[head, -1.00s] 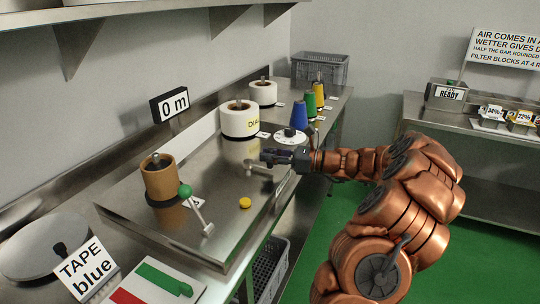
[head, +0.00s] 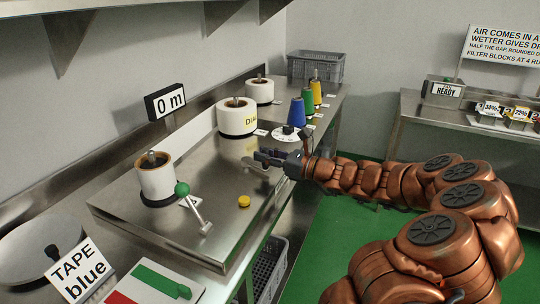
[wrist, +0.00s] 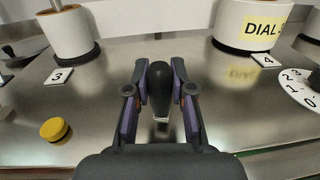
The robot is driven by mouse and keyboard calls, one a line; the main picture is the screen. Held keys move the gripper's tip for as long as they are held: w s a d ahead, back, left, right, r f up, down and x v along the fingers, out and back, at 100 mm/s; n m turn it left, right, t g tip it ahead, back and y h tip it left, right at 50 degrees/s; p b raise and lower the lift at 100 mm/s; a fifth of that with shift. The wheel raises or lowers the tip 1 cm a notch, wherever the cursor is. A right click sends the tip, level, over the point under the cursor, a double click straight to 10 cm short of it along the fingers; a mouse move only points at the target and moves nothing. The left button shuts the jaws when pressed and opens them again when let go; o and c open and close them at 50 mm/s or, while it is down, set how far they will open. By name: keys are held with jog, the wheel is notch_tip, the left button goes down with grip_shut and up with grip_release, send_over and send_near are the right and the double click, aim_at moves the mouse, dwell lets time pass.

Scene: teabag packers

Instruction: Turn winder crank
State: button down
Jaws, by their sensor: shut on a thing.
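The winder crank (head: 256,166) is a short metal arm on the steel bench top, partly hidden by my gripper in the head view. Its upright black handle (wrist: 160,88) stands between my fingers in the wrist view, with a bit of metal below. My gripper (head: 264,157) is shut on this handle, reaching in from the right; its purple-sided fingers also show in the wrist view (wrist: 160,92). A white-wrapped spool (head: 158,178) stands at the bench's left. A black display (head: 166,102) on the wall side reads "0 m".
A green-knobbed lever (head: 183,189) and a yellow button (head: 244,201) are nearer the front. A white numbered dial (head: 286,134), a large white reel (head: 236,118) and coloured cones (head: 297,113) stand behind. Bench top between lever and crank is mostly clear.

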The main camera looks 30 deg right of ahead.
jog(key=shift+a+f, duration=0.1)
jog(key=c, duration=1)
grip_release()
jog(key=shift+v, duration=6.05)
